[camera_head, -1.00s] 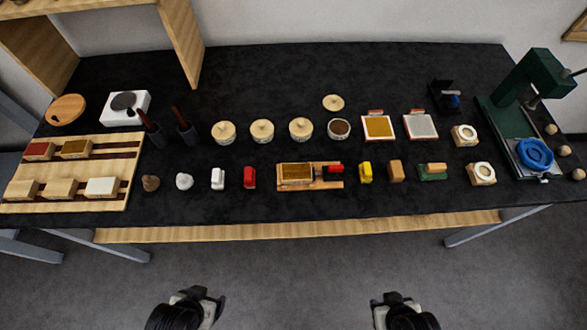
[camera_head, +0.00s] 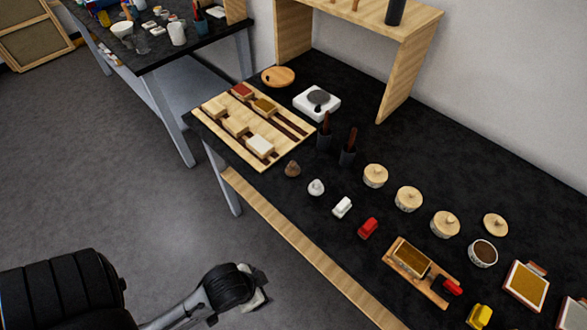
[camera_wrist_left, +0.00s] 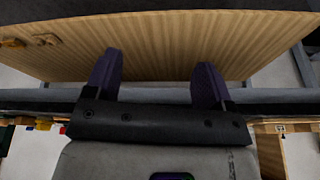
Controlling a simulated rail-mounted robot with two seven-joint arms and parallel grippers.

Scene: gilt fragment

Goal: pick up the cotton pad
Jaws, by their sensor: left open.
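A small white rounded lump (camera_head: 316,187) stands on the black worktop (camera_head: 405,160), between a brown lump (camera_head: 293,169) and a white block (camera_head: 342,207). It may be the cotton pad, but I cannot tell for sure. My left gripper (camera_head: 258,288) is off the worktop, in front of its near edge and apart from all the objects. In the left wrist view its two dark fingers (camera_wrist_left: 155,75) stand wide apart with nothing between them. My right gripper is not in view.
A wooden board (camera_head: 215,127) with several blocks lies at the worktop's left end. A red block (camera_head: 368,228), a wooden tray (camera_head: 407,265) and lidded pots (camera_head: 408,198) stand to the right. A wooden shelf (camera_head: 400,70) rises behind. Open floor lies left.

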